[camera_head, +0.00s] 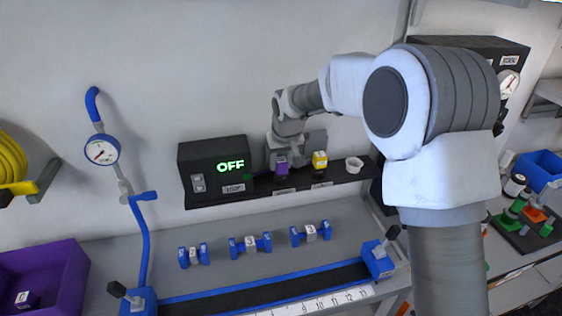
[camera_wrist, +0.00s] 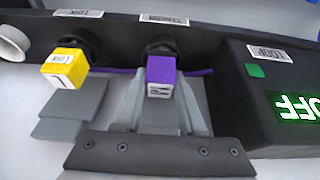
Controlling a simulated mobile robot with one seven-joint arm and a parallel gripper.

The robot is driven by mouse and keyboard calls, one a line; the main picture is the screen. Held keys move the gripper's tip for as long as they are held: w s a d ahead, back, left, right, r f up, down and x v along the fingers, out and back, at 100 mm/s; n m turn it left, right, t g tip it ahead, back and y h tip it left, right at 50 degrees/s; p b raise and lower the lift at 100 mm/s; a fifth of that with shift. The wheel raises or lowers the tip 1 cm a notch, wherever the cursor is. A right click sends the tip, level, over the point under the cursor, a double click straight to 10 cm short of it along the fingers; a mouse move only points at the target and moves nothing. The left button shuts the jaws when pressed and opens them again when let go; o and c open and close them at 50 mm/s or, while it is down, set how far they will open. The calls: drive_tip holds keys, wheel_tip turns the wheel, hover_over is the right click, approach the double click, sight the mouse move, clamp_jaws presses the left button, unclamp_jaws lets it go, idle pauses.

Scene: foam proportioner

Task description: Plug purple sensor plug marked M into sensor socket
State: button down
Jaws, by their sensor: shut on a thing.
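The purple plug marked M (camera_head: 281,165) is at the black wall shelf, right of the OFF box; in the wrist view it is a purple cube with a white M label (camera_wrist: 160,72). My gripper (camera_wrist: 161,98) is shut on it, a grey finger on each side. The plug is in front of a round black socket (camera_wrist: 158,45) below a white label; I cannot tell how deeply it sits. A purple cable (camera_wrist: 197,71) runs behind it. In the head view my gripper (camera_head: 283,152) partly hides this area.
A yellow plug marked L (camera_head: 319,160) sits close beside, at another round socket. A white cup (camera_head: 354,165) stands at the shelf's right end. The black box (camera_head: 214,168) showing green OFF is close on the other side. Blue-handled parts (camera_head: 250,244) lie below.

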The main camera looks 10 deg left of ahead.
drive_tip(key=shift+f, duration=0.1)
drive_tip(key=c, duration=0.8)
unclamp_jaws()
drive_tip(key=shift+o, duration=0.2)
drive_tip(key=p+v, duration=0.4)
drive_tip(key=v, duration=0.7)
